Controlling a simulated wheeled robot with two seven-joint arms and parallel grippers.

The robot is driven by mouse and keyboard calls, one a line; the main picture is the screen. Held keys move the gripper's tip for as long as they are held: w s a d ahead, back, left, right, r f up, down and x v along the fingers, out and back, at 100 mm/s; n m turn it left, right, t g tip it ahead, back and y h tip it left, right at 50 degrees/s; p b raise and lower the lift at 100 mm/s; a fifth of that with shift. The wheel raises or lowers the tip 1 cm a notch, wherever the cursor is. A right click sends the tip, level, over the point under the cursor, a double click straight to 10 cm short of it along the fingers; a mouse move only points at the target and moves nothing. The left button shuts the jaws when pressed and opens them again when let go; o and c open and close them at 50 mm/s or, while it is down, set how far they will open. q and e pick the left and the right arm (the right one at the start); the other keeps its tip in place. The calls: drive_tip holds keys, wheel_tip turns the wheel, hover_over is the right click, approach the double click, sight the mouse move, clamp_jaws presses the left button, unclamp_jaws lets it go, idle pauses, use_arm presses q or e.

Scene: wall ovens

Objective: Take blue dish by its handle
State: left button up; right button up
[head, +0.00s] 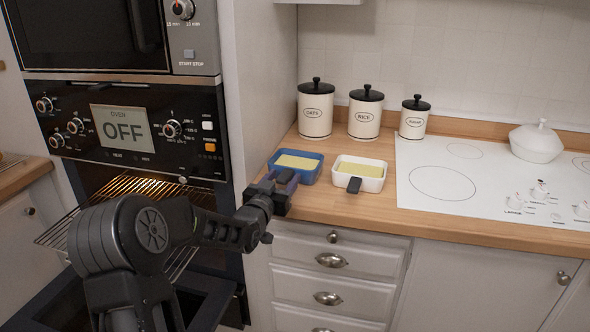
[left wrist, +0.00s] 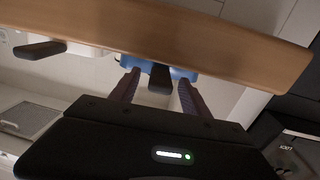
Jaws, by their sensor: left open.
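The blue dish (head: 297,166) with yellow food in it stands on the wooden counter, left of a white dish. In the left wrist view the blue dish (left wrist: 185,73) shows at the counter edge, with its black handle (left wrist: 160,79) pointing toward my gripper. My left gripper (head: 283,181) is at the front edge of the counter, just in front of the blue dish. In the left wrist view its two fingers (left wrist: 158,88) are apart, one on each side of the handle. I cannot tell whether they touch it. My right gripper is not in view.
The white dish (head: 344,180) with a black handle (head: 354,185) stands close on the right. Lidded canisters (head: 365,113) stand behind. A white cooktop (head: 450,185) with a lidded pot (head: 538,143) is further right. The open oven with its rack (head: 130,187) is at the left.

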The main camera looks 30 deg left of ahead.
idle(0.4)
use_arm(q)
clamp_jaws()
idle(0.4)
idle(0.8)
drive_tip(key=shift+r, duration=0.2)
